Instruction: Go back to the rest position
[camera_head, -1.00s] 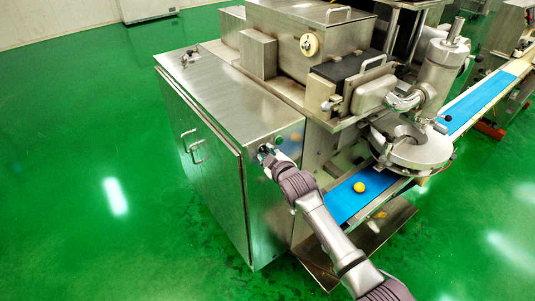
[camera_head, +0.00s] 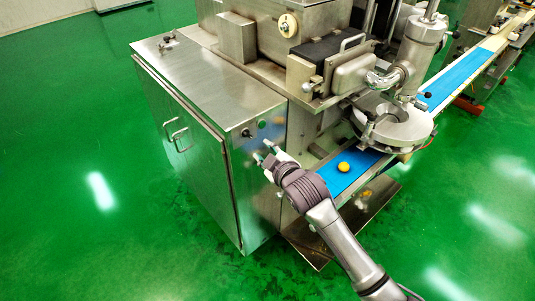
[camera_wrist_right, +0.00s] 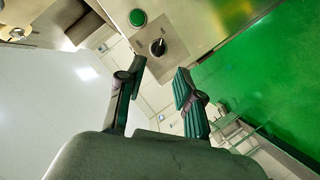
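My right gripper (camera_head: 263,152) is in front of the machine's steel cabinet (camera_head: 210,95), a little below its small control panel. In the right wrist view the two fingers of the right gripper (camera_wrist_right: 160,80) stand apart with nothing between them. A black rotary knob (camera_wrist_right: 157,47) on a grey plate is just beyond the fingertips, apart from them. The knob also shows in the head view (camera_head: 247,132). A green button (camera_wrist_right: 137,18) sits beside it, also seen in the head view (camera_head: 263,124). My left gripper is in neither view.
A blue conveyor belt (camera_head: 335,180) with a yellow ball (camera_head: 343,167) lies right of my right arm, beneath the round steel head (camera_head: 400,128) of the machine. A steel tray (camera_head: 325,250) juts out low. The green floor (camera_head: 70,200) is clear at left.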

